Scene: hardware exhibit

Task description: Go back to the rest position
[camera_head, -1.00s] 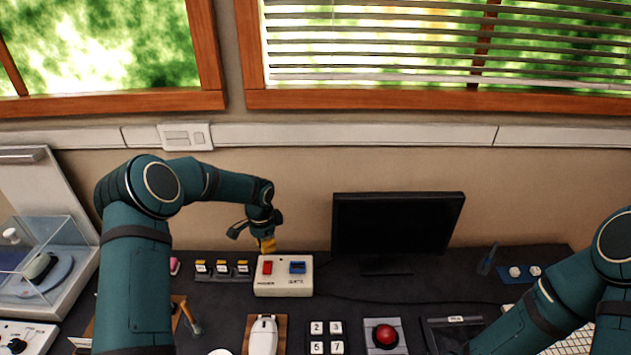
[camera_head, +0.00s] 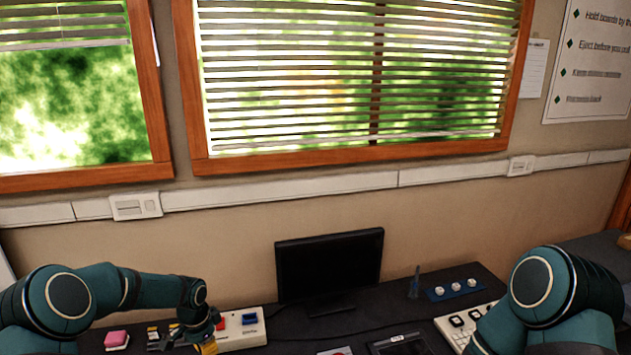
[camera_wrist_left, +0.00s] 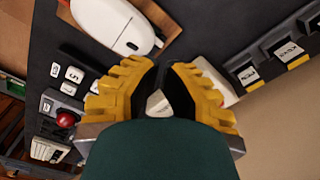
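My left gripper (camera_head: 207,347) has yellow fingers and sits low in the head view, in front of the white box (camera_head: 238,330) with a red and a blue switch. In the left wrist view, the yellow fingers (camera_wrist_left: 162,72) come together at their tips, with a small gap behind and nothing seen held. My right arm (camera_head: 548,300) is bent at the lower right of the head view; its gripper is out of view.
The black monitor (camera_head: 330,265) stands at the back of the dark table. A blue strip with white knobs (camera_head: 455,289) lies to its right. A pink block (camera_head: 117,340) is at the left. The white mouse-like device (camera_wrist_left: 113,22) and red button (camera_wrist_left: 66,119) show in the wrist view.

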